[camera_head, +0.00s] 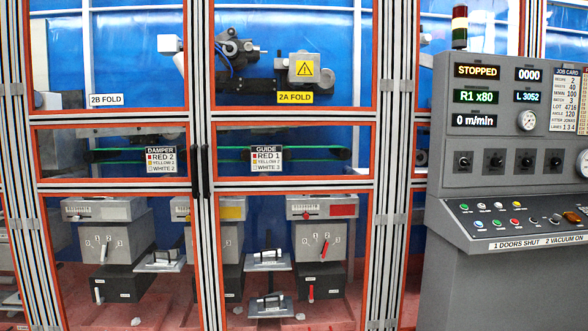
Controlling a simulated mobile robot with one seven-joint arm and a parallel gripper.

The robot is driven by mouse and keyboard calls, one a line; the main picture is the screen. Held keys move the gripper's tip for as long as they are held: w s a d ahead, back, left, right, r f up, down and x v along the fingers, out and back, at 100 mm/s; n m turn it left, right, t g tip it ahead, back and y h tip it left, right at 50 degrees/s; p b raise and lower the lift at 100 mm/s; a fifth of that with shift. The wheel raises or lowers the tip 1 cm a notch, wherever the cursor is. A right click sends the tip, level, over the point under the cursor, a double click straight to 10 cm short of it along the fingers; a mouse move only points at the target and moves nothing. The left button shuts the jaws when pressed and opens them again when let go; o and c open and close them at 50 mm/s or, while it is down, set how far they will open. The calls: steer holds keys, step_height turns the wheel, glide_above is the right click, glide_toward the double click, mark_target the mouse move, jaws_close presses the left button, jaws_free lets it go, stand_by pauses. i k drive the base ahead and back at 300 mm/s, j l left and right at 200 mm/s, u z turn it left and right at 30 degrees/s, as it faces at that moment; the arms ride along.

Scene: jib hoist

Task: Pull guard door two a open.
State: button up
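Guard door two A (290,184) is the orange-framed, clear-paned door in the middle of the view, with a yellow 2A FOLD label (295,97) showing in its upper pane. It looks shut, with its left edge close beside door two B (112,186). A black upright handle (205,171) sits at the left edge of door two A. A matching black handle (196,172) sits just left of it, on the two B side. My gripper is not in view.
A grey control console (500,140) stands at the right, in front of the guard, with displays reading STOPPED and 0 m/min. A signal tower (459,28) rises behind it. Dial units (320,240) stand behind the lower panes. No obstacle shows in front of the handles.

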mark_target(212, 116)
steer(key=i, duration=2.3)
steer(key=j+u, duration=0.05)
steer(key=j, duration=0.1)
